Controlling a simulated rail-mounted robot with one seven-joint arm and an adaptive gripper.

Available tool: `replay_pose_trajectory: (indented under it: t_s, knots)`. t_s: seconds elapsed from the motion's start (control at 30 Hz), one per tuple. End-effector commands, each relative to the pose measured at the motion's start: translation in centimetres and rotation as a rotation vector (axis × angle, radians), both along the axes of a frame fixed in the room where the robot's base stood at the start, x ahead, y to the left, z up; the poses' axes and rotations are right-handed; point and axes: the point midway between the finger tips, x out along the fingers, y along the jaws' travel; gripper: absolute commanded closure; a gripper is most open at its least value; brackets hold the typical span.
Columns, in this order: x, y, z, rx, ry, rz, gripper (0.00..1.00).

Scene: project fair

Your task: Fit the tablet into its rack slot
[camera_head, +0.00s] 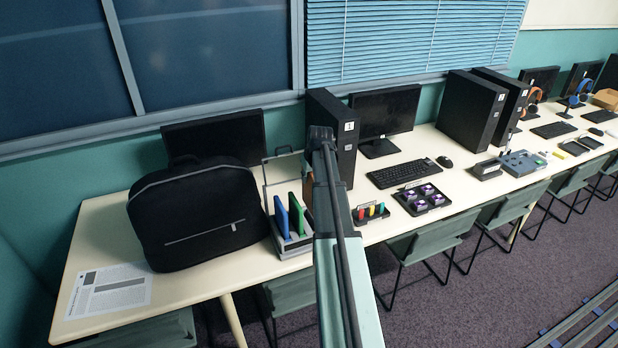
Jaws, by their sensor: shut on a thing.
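A small grey rack (291,246) stands on the table to the right of the black backpack. A blue tablet (282,216) and a green tablet (296,215) stand upright in it, side by side. A brown-orange tablet edge (308,187) shows just right of the green one, mostly hidden by my arm and somewhat higher. The dark end of my arm with my gripper (321,150) is over the rack's right side, in front of the black computer tower. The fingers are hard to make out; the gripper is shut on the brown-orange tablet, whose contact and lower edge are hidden.
The backpack (197,215) stands close to the rack's left side. The computer tower (344,160) is close behind my gripper. A small holder with coloured blocks (371,213) and a tray of purple items (421,197) lie right.

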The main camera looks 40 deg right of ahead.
Motion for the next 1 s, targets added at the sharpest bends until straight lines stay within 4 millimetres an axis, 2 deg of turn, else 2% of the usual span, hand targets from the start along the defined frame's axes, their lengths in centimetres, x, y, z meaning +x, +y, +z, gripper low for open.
replay_pose_trajectory:
  t_s: [0.6,1.0]
  knots:
    - [0.0,0.0,-4.1,0.0,0.0,-0.002,1.0]
    - [0.0,0.0,-4.6,-0.001,-0.001,-0.003,1.0]
